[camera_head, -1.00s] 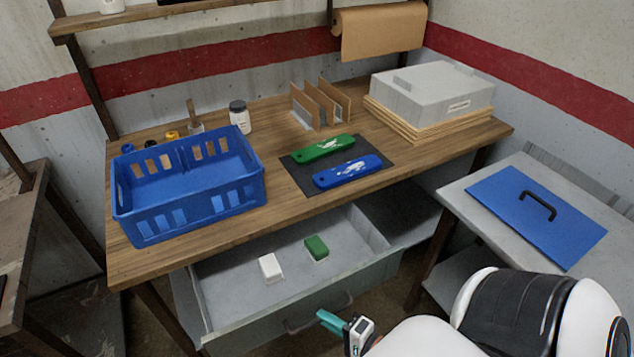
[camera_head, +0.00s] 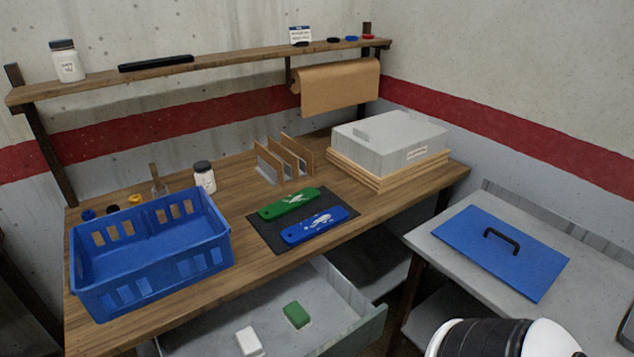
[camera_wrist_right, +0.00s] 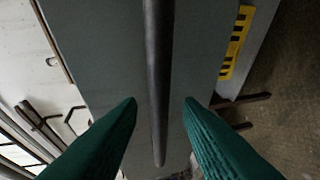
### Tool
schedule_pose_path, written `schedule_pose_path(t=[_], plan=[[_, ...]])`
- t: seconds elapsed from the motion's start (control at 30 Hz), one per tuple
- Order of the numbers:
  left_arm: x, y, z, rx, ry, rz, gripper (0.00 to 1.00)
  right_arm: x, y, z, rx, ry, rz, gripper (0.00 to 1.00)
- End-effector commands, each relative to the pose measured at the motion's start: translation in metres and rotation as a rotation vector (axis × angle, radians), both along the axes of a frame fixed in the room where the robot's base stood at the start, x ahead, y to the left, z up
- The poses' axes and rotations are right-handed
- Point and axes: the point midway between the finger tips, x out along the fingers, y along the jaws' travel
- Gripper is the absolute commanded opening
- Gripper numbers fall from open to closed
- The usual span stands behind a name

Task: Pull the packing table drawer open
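The packing table drawer (camera_head: 215,325) is pulled out from under the wooden packing table (camera_head: 370,208). A green block (camera_head: 297,315) and a white block (camera_head: 249,342) lie in it. In the right wrist view, the dark drawer handle (camera_wrist_right: 158,60) runs between the teal fingers of my right gripper (camera_wrist_right: 161,102). The fingers are apart, with a gap on each side of the bar. I cannot tell how deep the bar sits between them. My left gripper is in neither view.
On the table stand a blue crate (camera_head: 150,278), a grey box (camera_head: 390,140) on boards and a dark mat (camera_head: 268,230) with two tools. A grey side table (camera_head: 420,235) with a blue handled panel (camera_head: 500,245) is at right, close to the drawer.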

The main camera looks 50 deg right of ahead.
Motion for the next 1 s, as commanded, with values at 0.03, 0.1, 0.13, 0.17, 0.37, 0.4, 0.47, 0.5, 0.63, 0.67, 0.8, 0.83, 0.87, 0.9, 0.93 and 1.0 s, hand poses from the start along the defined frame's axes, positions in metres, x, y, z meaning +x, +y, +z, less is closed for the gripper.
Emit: schedule_pose_path(t=[0.03, 0.1, 0.13, 0.17, 0.37, 0.4, 0.47, 0.5, 0.63, 0.67, 0.8, 0.83, 0.87, 0.9, 0.93, 1.0], plan=[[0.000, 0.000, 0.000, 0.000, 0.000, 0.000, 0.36, 0.000, 0.000, 0.000, 0.000, 0.000, 0.000, 0.33], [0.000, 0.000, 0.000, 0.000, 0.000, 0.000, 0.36, 0.000, 0.000, 0.000, 0.000, 0.000, 0.000, 0.33], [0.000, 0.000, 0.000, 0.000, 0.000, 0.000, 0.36, 0.000, 0.000, 0.000, 0.000, 0.000, 0.000, 0.33], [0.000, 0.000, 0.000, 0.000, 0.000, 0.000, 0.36, 0.000, 0.000, 0.000, 0.000, 0.000, 0.000, 0.33], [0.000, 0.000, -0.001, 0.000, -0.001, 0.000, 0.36, -0.003, -0.001, 0.000, 0.000, 0.001, 0.000, 0.33], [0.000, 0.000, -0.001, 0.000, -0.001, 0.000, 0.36, -0.007, -0.001, 0.000, 0.000, 0.002, 0.000, 0.33], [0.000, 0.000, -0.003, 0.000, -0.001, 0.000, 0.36, -0.015, -0.002, 0.001, -0.001, 0.002, 0.001, 0.33], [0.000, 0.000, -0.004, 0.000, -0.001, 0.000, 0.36, -0.021, -0.003, 0.002, 0.000, 0.004, 0.001, 0.33], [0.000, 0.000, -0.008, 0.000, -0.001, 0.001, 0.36, -0.048, -0.007, 0.007, 0.000, 0.005, 0.002, 0.33], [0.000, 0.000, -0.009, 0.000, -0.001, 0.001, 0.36, -0.055, -0.009, 0.008, -0.001, 0.007, 0.003, 0.33], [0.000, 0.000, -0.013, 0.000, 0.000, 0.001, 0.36, -0.083, -0.014, 0.013, 0.000, 0.006, 0.001, 0.33], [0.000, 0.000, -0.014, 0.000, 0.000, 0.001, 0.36, -0.088, -0.015, 0.015, -0.001, 0.005, 0.001, 0.33], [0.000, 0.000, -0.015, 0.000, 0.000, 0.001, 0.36, -0.093, -0.015, 0.016, -0.001, 0.005, 0.001, 0.33], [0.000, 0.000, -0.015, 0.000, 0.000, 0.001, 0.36, -0.098, -0.016, 0.017, 0.000, 0.004, 0.001, 0.33], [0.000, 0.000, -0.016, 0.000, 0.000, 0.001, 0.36, -0.102, -0.017, 0.018, 0.000, 0.003, 0.000, 0.33], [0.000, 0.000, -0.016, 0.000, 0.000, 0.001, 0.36, -0.109, -0.018, 0.020, 0.000, 0.002, 0.000, 0.33]])
